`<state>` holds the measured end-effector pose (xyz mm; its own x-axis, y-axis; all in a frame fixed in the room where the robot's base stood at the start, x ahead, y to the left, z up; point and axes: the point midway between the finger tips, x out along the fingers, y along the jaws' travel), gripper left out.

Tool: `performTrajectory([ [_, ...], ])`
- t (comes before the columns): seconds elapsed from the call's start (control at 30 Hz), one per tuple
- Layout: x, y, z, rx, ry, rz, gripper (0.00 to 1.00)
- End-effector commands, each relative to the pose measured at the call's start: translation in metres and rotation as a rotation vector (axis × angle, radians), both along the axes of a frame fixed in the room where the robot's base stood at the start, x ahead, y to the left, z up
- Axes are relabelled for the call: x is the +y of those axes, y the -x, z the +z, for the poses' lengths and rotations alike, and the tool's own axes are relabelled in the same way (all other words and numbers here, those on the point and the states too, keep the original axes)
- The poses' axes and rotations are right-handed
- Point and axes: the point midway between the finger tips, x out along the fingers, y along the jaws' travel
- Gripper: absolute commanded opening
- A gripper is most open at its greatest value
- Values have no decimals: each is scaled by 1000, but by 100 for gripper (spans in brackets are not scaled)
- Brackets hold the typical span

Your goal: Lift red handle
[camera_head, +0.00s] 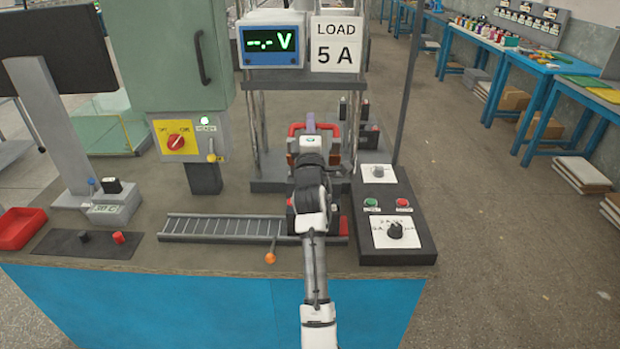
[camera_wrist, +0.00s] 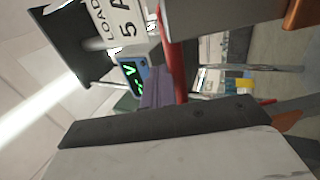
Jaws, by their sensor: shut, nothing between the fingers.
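The red handle (camera_head: 296,128) is a bar with bent ends on the unit at the middle of the bench, below the voltage display. My arm and gripper cover its middle in the head view. My gripper (camera_head: 310,124) reaches over it, with its purple fingers shut and empty. In the wrist view the fingers (camera_wrist: 157,88) show close beside the red bar of the handle (camera_wrist: 172,50). I cannot tell whether they touch it.
A lit voltage display (camera_head: 271,46) and a "LOAD 5 A" sign (camera_head: 336,45) stand behind. A black control box (camera_head: 395,245) is to the right. A grey rack (camera_head: 222,226) with an orange-knobbed lever (camera_head: 270,257) is left of my arm. A green cabinet (camera_head: 165,60) stands left.

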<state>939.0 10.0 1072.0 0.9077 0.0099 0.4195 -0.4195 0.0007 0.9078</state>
Motion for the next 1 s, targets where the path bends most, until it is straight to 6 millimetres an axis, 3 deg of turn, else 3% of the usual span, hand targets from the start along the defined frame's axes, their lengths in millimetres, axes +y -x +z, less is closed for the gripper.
performTrajectory([
  [0.2, 0, -30, 10, 2, 0, 0, 0],
  [0.4, -1, -46, 12, 88, 0, -1, 0],
  [1.0, 0, -54, 9, 131, -1, 0, 0],
])
